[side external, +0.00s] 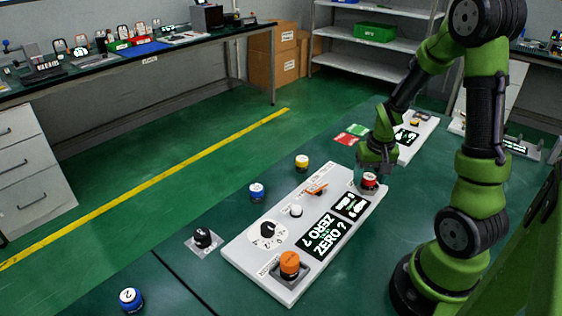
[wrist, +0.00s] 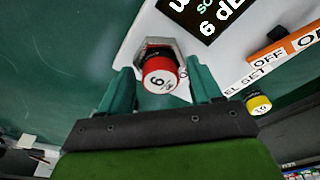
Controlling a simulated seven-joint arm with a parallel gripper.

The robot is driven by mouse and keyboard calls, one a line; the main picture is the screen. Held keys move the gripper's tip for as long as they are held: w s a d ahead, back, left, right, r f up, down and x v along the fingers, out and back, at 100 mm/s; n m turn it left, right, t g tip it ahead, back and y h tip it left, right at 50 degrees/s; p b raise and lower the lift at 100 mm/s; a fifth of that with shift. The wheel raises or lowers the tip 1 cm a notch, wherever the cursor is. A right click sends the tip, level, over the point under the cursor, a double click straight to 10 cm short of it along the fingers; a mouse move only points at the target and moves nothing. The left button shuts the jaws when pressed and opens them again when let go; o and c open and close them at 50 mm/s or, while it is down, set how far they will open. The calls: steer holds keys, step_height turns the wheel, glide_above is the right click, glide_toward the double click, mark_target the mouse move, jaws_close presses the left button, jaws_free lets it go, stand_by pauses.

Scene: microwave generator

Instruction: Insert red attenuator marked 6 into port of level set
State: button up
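The red attenuator marked 6 (wrist: 159,78) stands at the metal level set port (wrist: 163,44) and appears seated in it; its lower end is hidden. In the side view the red attenuator (side external: 370,180) is at the far right end of the white panel (side external: 240,256). My gripper (wrist: 158,80) has its two green fingers on either side of the red cap, with narrow gaps visible, so it looks open. In the side view my gripper (side external: 373,165) is just above and around the attenuator. The panel's small display (wrist: 212,16) reads "6 dB".
A dial (side external: 267,231), white button (side external: 296,210) and orange switch (side external: 316,188) lie between.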

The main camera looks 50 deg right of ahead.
mark_target(372, 181)
step_height(372, 181, up, 12)
steer(key=s+a+f, duration=0.1)
steer(key=a+r+n+t+y, duration=0.1)
steer(key=a+r+n+t, duration=0.1)
steer(key=a, duration=0.9)
steer(key=a+r+n+t+y, duration=0.2)
steer(key=a+r, duration=0.5)
steer(key=a, duration=0.4)
steer(key=shift+s+r+n+t, duration=0.25)
steer(key=shift+s+n+t, duration=0.2)
steer(key=shift+t, duration=0.55)
steer(key=shift+w, duration=0.1)
